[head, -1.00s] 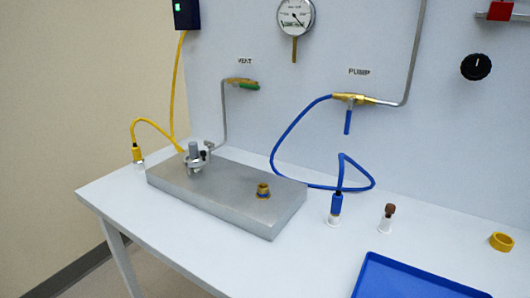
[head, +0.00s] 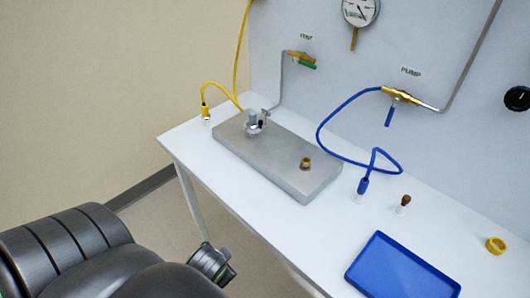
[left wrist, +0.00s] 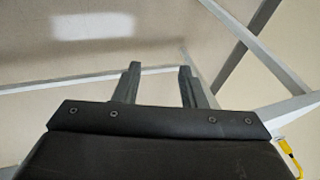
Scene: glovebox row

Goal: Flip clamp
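A small silver clamp with a grey knob (head: 253,122) stands at the left end of a flat metal block (head: 278,158) on the bench. Fine details of the clamp are too small to tell. A brass fitting (head: 306,163) sits near the block's right end. My left arm enters the head view at the lower left, below and in front of the bench, well apart from the clamp. In the left wrist view my left gripper (left wrist: 160,84) is open, with nothing between its two fingers. My right gripper is in neither view.
A yellow cable (head: 222,90) and a blue hose (head: 330,112) run beside the block. A blue tray (head: 402,268), a brown-topped white piece (head: 404,203) and a yellow ring (head: 496,245) are to the right. The white bench's (head: 228,190) front strip is clear.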

